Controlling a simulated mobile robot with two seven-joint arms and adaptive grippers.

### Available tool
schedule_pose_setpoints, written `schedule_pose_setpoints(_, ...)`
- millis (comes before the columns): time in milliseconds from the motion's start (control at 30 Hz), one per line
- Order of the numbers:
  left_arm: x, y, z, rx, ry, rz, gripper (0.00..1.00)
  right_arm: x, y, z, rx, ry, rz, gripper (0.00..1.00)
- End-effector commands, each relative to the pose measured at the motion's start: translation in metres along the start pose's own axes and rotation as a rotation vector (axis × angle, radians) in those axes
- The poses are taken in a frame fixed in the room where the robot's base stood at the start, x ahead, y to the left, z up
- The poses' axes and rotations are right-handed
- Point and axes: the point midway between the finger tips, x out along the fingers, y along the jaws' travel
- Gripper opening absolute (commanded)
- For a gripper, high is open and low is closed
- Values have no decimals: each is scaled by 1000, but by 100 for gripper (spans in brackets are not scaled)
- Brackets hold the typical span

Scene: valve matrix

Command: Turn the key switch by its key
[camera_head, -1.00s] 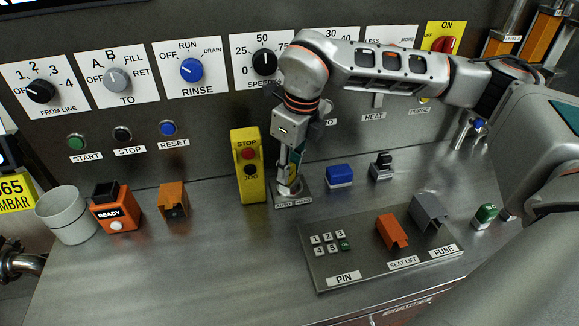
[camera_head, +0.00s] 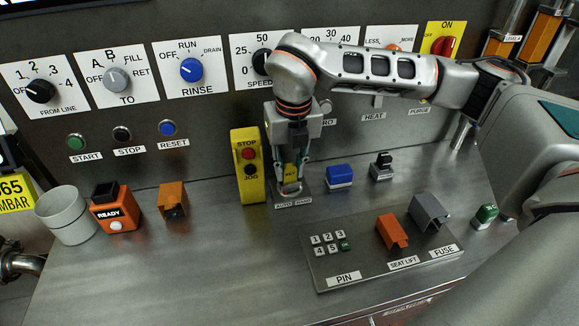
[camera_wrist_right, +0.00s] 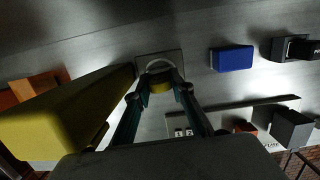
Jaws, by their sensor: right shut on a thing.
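The key switch (camera_head: 281,199) stands on a small plate labelled AUTO and HAND on the steel counter, just right of the yellow STOP/JOG box (camera_head: 247,168). My right gripper (camera_head: 290,184) points down over it, its fingers shut on the yellow key (camera_head: 291,170) of the switch. In the right wrist view the two fingers (camera_wrist_right: 160,88) close on the yellow key, with the round switch collar (camera_wrist_right: 160,65) behind it. The fingers hide much of the key, so its exact angle is hard to tell. My left gripper is not in view.
A blue block (camera_head: 339,176) and a black rocker (camera_head: 381,165) stand to the right. A PIN keypad panel (camera_head: 345,268) with orange and grey covers lies in front. An orange READY box (camera_head: 116,210) and a grey cup (camera_head: 67,215) stand left. The front left counter is clear.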

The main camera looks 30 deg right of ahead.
Motion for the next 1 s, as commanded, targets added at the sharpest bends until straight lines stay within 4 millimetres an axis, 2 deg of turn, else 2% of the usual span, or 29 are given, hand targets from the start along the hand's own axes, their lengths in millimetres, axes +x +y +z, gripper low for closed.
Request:
schedule_pose_setpoints(267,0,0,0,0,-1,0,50,0,0,0,35,0,-5,2)
schedule_pose_setpoints(300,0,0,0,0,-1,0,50,0,0,0,35,0,-5,33)
schedule_pose_setpoints(333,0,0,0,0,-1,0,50,0,0,0,35,0,-5,41)
schedule_pose_setpoints(367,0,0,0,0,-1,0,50,0,0,0,35,0,-5,42)
schedule_pose_setpoints(767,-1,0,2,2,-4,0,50,-5,0,1,33,-2,-4,42)
schedule_pose_setpoints(867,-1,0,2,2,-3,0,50,-16,0,1,33,-4,-3,42)
schedule_pose_setpoints(1000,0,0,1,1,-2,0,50,-43,1,2,34,-6,-3,42)
